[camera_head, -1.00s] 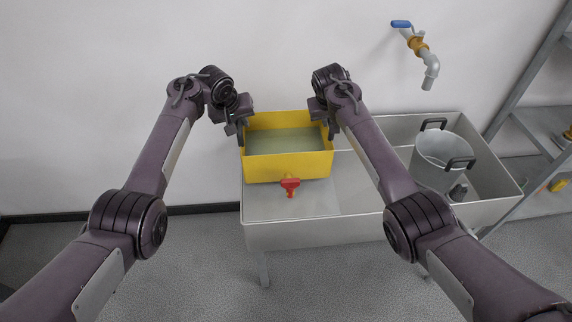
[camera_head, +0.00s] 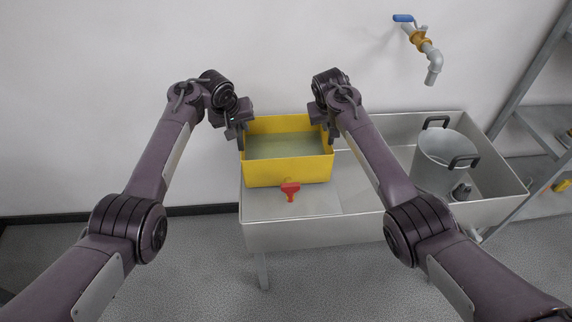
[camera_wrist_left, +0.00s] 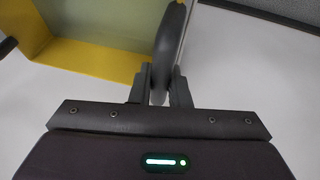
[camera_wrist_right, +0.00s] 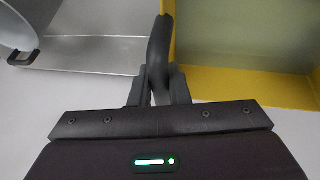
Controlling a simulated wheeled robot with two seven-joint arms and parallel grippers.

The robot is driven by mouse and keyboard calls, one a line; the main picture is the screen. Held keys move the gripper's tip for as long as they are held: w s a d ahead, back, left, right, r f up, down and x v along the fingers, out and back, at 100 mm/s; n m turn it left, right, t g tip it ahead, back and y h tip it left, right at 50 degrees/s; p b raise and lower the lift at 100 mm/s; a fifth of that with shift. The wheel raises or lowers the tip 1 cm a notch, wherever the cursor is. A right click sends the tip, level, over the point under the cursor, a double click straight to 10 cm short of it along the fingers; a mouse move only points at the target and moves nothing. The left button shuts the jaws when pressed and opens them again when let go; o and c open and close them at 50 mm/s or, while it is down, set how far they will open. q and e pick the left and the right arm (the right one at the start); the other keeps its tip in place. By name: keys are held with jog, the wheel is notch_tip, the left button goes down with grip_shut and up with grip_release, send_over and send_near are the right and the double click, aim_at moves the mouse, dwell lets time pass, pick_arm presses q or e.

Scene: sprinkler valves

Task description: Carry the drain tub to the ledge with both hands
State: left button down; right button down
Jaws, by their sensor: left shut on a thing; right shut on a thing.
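The yellow drain tub (camera_head: 257,174) holds greenish water and has a red tap (camera_head: 290,190) on its front wall. It appears level over the flat grey ledge (camera_head: 318,202) at the left of the trough; I cannot tell whether it touches. My left gripper (camera_head: 239,131) is shut on the tub's dark left handle, which shows in the left wrist view (camera_wrist_left: 168,45). My right gripper (camera_head: 331,132) is shut on the right handle, which shows in the right wrist view (camera_wrist_right: 160,45). The tub's underside is hidden.
A grey bucket (camera_head: 440,165) with dark handles stands in the trough's basin (camera_head: 495,180) at the right. A wall pipe with a blue-handled valve (camera_head: 404,18) juts out above. Metal shelving (camera_head: 520,90) stands at far right. The floor left of the trough is clear.

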pick_arm(q)
jog(key=shift+w+f+b, duration=0.1)
jog(key=shift+f+b, duration=0.6)
jog(key=shift+b, duration=0.1)
pick_arm(e)
jog(key=shift+w+f, duration=0.1)
jog(key=shift+f, duration=0.65)
pick_arm(q)
jog(key=c, duration=1.8)
grip_release()
jog(key=shift+f, duration=0.25)
pick_arm(e)
jog(key=c, duration=1.8)
grip_release()
jog(key=shift+f, duration=0.2)
pick_arm(q)
jog(key=o, duration=0.4)
jog(key=shift+s+r, duration=0.25)
jog(key=shift+s, duration=0.1)
pick_arm(e)
jog(key=o, duration=0.4)
jog(key=shift+s+r, duration=0.25)
jog(key=shift+s, duration=0.05)
pick_arm(q)
jog(key=shift+o, duration=0.2)
pick_arm(e)
jog(key=shift+o, duration=0.2)
jog(key=shift+f, duration=0.1)
